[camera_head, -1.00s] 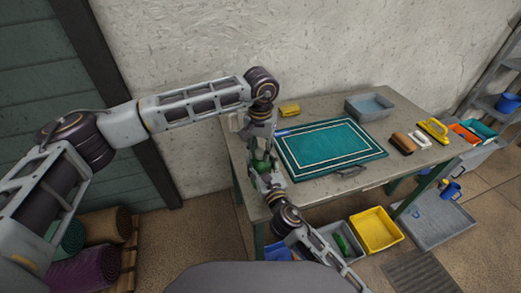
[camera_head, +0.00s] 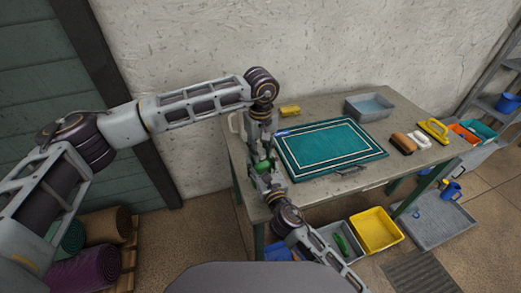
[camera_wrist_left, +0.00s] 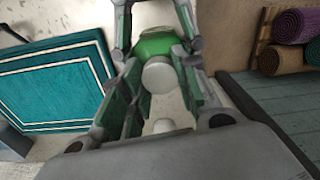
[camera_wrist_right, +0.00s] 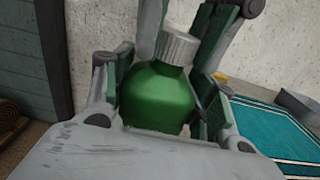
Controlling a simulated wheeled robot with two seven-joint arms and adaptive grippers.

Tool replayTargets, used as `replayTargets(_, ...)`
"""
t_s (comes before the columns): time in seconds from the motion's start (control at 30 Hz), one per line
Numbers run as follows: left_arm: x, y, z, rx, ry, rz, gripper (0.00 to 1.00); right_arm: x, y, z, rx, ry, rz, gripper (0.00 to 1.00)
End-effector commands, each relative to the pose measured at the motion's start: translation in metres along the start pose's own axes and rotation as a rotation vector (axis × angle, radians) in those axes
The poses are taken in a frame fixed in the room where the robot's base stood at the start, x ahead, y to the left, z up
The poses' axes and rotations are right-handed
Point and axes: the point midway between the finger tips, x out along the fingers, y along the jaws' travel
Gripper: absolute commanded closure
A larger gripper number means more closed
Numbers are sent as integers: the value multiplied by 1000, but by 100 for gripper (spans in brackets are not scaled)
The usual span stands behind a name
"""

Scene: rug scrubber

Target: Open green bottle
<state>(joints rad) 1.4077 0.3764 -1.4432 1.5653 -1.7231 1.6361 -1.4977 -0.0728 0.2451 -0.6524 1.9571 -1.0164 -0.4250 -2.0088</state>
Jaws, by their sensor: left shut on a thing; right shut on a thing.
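The green bottle (camera_wrist_right: 158,98) has a ribbed white cap (camera_wrist_right: 177,48), with the bottle slightly tilted in the right wrist view. In the head view the bottle (camera_head: 263,167) is mostly hidden between my grippers at the table's left end. My right gripper (camera_wrist_right: 160,105) is shut on the bottle's body, one finger on each side. My left gripper (camera_wrist_left: 158,80) comes from above and is shut on the cap (camera_wrist_left: 160,76), its fingers on either side. The green shoulder shows beyond the cap in the left wrist view. The cap's lower edge still meets the bottle neck.
The table (camera_head: 310,193) holds a teal rug (camera_head: 330,147), a grey basin (camera_head: 369,107), a yellow sponge (camera_head: 289,111), and brushes (camera_head: 402,143) at the right. A yellow bin (camera_head: 376,230) stands below. Rolled rugs (camera_head: 95,268) lie at the lower left.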

Motion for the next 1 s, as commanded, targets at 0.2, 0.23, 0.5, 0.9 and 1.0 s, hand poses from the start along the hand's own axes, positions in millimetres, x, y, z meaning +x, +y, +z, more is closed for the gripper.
replayTargets(0.2,0,-1,-1,-174,1,-2,98,0,-1,0,0,0,-2,100)
replayTargets(0.23,0,-1,-1,-198,1,-2,98,0,-1,0,0,0,-2,100)
replayTargets(0.5,0,-1,-1,-412,1,-2,98,0,-1,0,0,0,-2,100)
replayTargets(0.9,0,-1,0,-730,1,-2,98,0,-1,0,-1,1,-2,100)
replayTargets(1.0,0,-1,0,-809,1,-2,98,0,-1,0,-1,1,-2,100)
